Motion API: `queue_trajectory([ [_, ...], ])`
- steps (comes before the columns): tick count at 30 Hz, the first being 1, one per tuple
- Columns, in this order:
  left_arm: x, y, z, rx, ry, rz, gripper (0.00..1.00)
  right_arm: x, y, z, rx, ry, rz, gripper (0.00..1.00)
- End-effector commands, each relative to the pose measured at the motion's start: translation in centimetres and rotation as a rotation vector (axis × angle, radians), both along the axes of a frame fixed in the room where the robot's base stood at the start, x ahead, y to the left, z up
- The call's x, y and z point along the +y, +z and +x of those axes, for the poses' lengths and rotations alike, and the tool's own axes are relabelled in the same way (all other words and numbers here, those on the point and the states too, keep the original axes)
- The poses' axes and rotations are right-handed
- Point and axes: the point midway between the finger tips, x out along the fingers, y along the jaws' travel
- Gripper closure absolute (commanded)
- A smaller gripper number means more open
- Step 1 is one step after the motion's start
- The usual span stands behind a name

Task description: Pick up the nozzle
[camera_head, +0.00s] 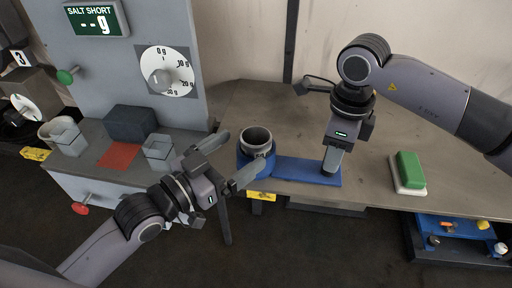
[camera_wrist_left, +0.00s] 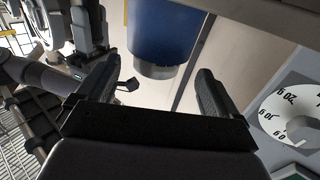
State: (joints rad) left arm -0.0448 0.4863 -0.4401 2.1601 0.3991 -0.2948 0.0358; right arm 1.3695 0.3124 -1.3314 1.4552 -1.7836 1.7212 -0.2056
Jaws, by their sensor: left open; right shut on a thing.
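The nozzle, which I take to be the grey hollow cylinder (camera_head: 256,138), stands upright in the round cup of a blue fixture (camera_head: 290,168) on the workbench. In the left wrist view, which appears upside down, the nozzle's grey rim (camera_wrist_left: 157,71) shows beyond the blue cup (camera_wrist_left: 163,32). My left gripper (camera_head: 234,156) is open and empty, just left of the cup, its fingers pointing towards it. In the left wrist view its fingers (camera_wrist_left: 158,88) spread on either side of the nozzle, apart from it. My right gripper (camera_head: 333,163) is shut on the right end of the blue fixture; its fingertips are partly hidden.
A green-and-white block (camera_head: 409,172) lies on the workbench (camera_head: 450,190) at right. At left stands a grey scale cabinet with a dial (camera_head: 168,72), clear beakers (camera_head: 158,150) and a dark box (camera_head: 131,122). The bench between my right gripper and the green block is clear.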

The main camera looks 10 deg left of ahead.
Motion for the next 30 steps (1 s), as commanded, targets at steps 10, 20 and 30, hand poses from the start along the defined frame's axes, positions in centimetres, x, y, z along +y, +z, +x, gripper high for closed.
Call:
queue_trajectory([
  [10,-2.3,0.6,2.6,-0.001,0.0,-0.002,0.06,0.0,0.1,0.0,-0.001,0.0,0.002,0.99],
  [20,-3.5,0.4,4.2,0.001,0.0,0.002,0.06,0.0,0.1,0.0,-0.001,0.0,0.002,0.99],
  [30,-3.5,0.4,4.2,0.001,0.0,0.002,0.74,0.0,0.1,0.0,-0.001,0.0,0.002,0.99],
])
